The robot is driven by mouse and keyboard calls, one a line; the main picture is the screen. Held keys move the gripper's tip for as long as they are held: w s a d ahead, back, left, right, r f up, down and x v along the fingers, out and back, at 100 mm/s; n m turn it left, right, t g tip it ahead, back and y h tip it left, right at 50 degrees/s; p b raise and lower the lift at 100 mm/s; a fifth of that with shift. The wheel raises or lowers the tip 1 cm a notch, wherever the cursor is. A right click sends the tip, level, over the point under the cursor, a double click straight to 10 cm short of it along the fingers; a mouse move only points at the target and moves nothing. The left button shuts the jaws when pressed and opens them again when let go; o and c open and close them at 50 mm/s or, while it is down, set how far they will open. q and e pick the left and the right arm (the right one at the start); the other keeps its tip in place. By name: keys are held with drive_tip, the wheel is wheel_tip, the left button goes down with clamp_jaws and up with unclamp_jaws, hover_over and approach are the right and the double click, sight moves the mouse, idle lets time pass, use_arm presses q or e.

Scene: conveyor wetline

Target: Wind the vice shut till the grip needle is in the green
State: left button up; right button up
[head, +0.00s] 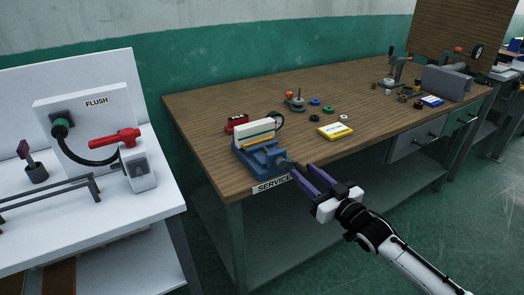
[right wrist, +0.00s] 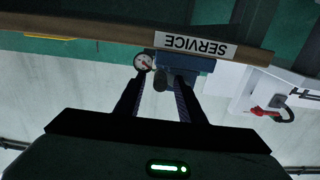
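The blue vice (head: 262,160) stands at the near left corner of the wooden bench, above the SERVICE label. A pale block with a green edge and a yellow strip (head: 256,132) sits in its jaws. A round dial (head: 276,122) is behind it; the dial also shows in the right wrist view (right wrist: 143,62), with a red needle too small to read. The vice's grey handle end (head: 285,163) points toward my right gripper (head: 301,169). In the right wrist view the dark knob (right wrist: 160,82) lies between the open fingers, with gaps visible. My left gripper is out of view.
A white FLUSH station (head: 95,120) with a red handle stands left, across a gap. The bench's front edge runs below my right gripper's area.

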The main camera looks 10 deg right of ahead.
drive_tip(key=shift+s+d+r+p, duration=0.1)
drive_tip(key=shift+s+d+p, duration=0.05)
drive_tip(key=shift+s+p, duration=0.5)
drive_tip(key=shift+p+v, duration=0.6)
drive_tip(key=shift+v, duration=0.3)
drive_tip(key=p+v, duration=0.2)
drive_tip(key=v, duration=0.2)
drive_tip(key=s+a+f+m+g+h, duration=0.15)
drive_tip(key=s+a+f+g, duration=0.4)
drive_tip(key=s+f, duration=0.8)
drive_tip(key=s+a+f+g+h, duration=0.1)
drive_tip(key=s+f, duration=0.2)
drive_tip(key=s, duration=0.5)
drive_tip(key=s+a+f+g+h, duration=0.1)
drive_tip(key=s+f, duration=0.3)
drive_tip(key=s, duration=0.5)
drive_tip(key=shift+a+f+g, duration=0.2)
drive_tip(key=shift+a+g, duration=0.35)
